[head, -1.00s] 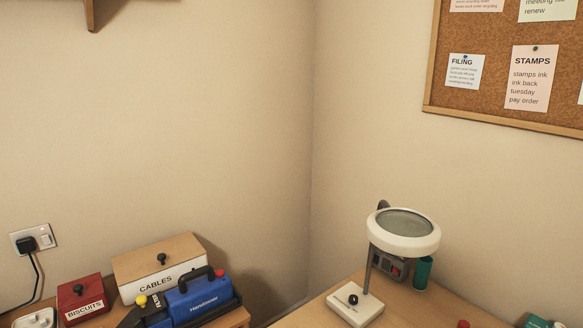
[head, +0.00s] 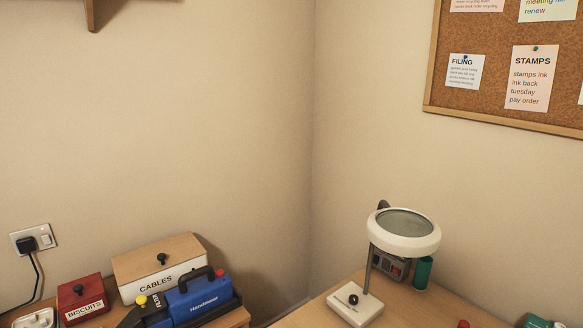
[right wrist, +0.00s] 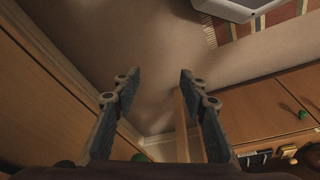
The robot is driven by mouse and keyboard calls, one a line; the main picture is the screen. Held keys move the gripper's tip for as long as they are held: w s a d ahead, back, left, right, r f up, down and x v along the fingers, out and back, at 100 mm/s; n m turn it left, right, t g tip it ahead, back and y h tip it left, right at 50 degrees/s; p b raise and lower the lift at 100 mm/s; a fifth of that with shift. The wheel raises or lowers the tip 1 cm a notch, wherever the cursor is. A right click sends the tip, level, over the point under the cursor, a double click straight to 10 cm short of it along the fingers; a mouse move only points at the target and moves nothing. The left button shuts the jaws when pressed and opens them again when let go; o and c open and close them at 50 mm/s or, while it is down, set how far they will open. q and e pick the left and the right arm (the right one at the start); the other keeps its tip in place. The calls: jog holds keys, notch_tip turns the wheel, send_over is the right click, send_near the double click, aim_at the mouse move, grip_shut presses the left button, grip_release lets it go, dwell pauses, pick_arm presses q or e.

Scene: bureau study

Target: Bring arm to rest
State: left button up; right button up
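In the right wrist view my right gripper (right wrist: 156,80) is open. Its two dark fingers stand apart with nothing between them. Carpeted floor shows below and beyond the fingertips, between wooden furniture fronts. Neither gripper nor arm shows in the head view. My left gripper is not in view.
A magnifier lamp (head: 358,308) stands on the right desk (head: 405,306). Wooden drawers (right wrist: 275,105) stand right of my right gripper.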

jog(key=s+d+f+g, duration=0.1)
jog(key=s+d+f, duration=0.2)
jog(key=s+f, duration=1.5)
notch_tip(320, 180, down, 4)
jog(key=shift+s+r+g, duration=0.1)
jog(key=shift+s+g, duration=0.15)
jog(key=shift+g, duration=0.05)
jog(key=shift+s+d+f, duration=0.2)
jog(key=shift+s, duration=0.25)
jog(key=shift+c, duration=0.3)
